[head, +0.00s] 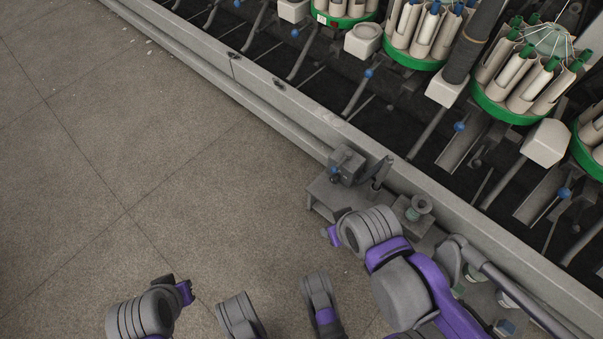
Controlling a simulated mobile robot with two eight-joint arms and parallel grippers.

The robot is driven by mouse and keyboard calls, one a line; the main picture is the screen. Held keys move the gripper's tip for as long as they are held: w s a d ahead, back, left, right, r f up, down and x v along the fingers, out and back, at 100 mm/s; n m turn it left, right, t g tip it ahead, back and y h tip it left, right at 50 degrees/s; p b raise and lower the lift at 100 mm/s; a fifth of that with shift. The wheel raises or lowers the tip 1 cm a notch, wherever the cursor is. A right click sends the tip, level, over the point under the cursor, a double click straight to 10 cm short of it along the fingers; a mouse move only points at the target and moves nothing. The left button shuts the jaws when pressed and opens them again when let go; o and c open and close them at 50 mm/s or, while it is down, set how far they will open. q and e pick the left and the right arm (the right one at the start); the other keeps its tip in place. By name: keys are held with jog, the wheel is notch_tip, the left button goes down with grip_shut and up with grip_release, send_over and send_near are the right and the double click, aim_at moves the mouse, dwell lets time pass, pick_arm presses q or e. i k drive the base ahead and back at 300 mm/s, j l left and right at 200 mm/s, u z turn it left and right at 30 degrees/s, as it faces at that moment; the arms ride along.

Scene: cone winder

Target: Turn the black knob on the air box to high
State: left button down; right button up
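A small grey box (348,160) stands on a grey bracket (322,196) at the machine's front rail; it looks like the air box. A small dark round part with a bluish spot (335,174) is on its left side; I cannot tell whether this is the black knob or how it is set. My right gripper (331,235) is mostly hidden by its wrist, below the bracket and apart from the box. My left gripper (184,291) is low at the left, over the floor and far from the box. Neither gripper's fingers show clearly.
The machine's long rail (275,98) runs diagonally from top left to bottom right. Green round trays (492,108) of cones and tubes stand behind it. A spool-like part (419,207) and a grey pipe (510,287) are close to my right arm. The floor (130,120) at left is clear.

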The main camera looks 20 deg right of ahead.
aim_at(334, 179)
jog(key=i+j+u, duration=0.25)
jog(key=i, duration=0.15)
jog(key=i+j+u, duration=0.2)
jog(key=i, duration=0.2)
jog(key=i+j+u, duration=0.25)
jog(key=i, duration=0.15)
jog(key=i+z, duration=0.3)
jog(key=z, duration=0.15)
jog(key=i+z, duration=0.35)
jog(key=z, duration=0.15)
jog(key=i+j+z, duration=0.2)
jog(key=z, duration=0.25)
jog(key=i+z, duration=0.1)
jog(key=z, duration=0.35)
jog(key=i+z, duration=0.15)
jog(key=z, duration=0.3)
jog(key=j+z, duration=0.15)
jog(key=z, duration=0.25)
jog(key=i+j+z, duration=0.15)
jog(key=z, duration=0.3)
jog(key=i+j+z, duration=0.15)
jog(key=z, duration=0.35)
jog(key=i+j+z, duration=0.15)
jog(key=z, duration=0.3)
jog(key=i+j+z, duration=0.1)
jog(key=j+z, duration=0.15)
jog(key=z, duration=0.25)
jog(key=i+j+z, duration=0.1)
jog(key=j+z, duration=0.4)
jog(key=i+j, duration=0.05)
